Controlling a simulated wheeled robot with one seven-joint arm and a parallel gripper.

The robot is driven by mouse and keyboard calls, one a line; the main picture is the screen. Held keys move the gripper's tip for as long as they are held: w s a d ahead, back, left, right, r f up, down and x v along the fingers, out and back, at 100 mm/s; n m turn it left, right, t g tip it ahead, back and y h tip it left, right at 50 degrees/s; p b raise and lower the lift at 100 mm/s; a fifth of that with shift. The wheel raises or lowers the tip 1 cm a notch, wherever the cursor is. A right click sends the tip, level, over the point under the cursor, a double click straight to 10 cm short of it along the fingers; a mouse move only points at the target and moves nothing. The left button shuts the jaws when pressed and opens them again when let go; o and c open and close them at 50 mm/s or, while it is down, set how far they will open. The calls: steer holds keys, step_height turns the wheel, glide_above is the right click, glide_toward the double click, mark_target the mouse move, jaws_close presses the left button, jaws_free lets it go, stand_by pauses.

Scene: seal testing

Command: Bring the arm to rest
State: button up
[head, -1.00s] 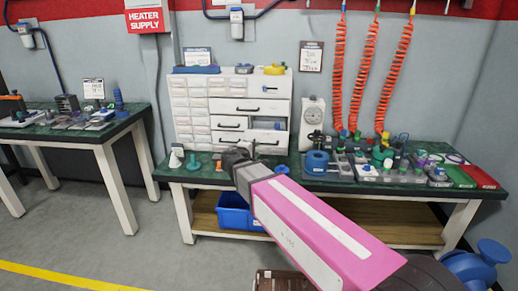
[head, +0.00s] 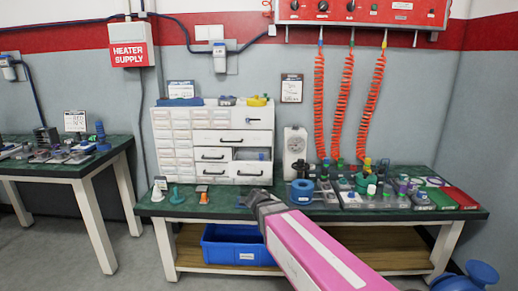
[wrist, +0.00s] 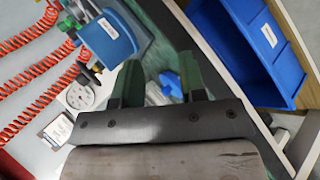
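My arm, with a pink link, reaches in from the lower right of the head view. My gripper (head: 254,200) is over the front edge of the green-topped workbench (head: 222,210), in front of the white drawer cabinet. In the wrist view the two dark fingers (wrist: 160,78) stand apart, with a gap between them. A small blue piece (wrist: 170,85) shows in that gap, seemingly beyond the fingers; there is clear space on its left side. I see nothing gripped.
A blue bin (head: 236,247) sits on the shelf below. The drawer cabinet (head: 213,139) stands behind my gripper. Small fittings crowd the bench's right side; orange coiled hoses (head: 347,105) hang behind. A second bench (head: 72,168) is at left.

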steer(key=s+d+f+m+g+y, duration=0.6)
steer(key=s+d+f+m+g, duration=0.1)
steer(key=s+d+f, duration=0.4)
steer(key=shift+s+d+m+y, duration=0.15)
steer(key=shift+s+m+y, duration=0.2)
steer(key=shift+s, duration=0.2)
